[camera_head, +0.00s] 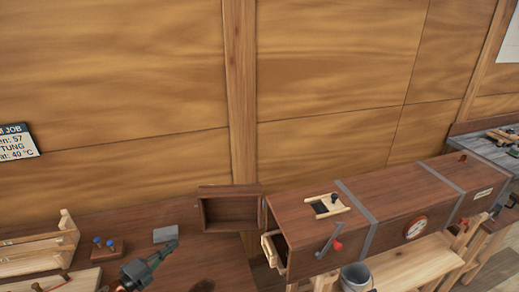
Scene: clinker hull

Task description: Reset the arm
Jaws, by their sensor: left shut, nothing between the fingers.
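My left gripper (163,250) shows at the bottom left, over the dark wooden bench. Its fingers are together and hold nothing. The fingertips point up and right, just below a small grey block (166,233) on the bench; I cannot tell whether they touch it. My right gripper is out of view.
A long brown wooden box (390,205) with grey bands, a dial (416,228) and a red-knobbed lever stands at right, its end door (230,208) swung open. A bucket (356,277) is below. A wooden rack (40,248) and blue-topped pegs (105,246) are at left.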

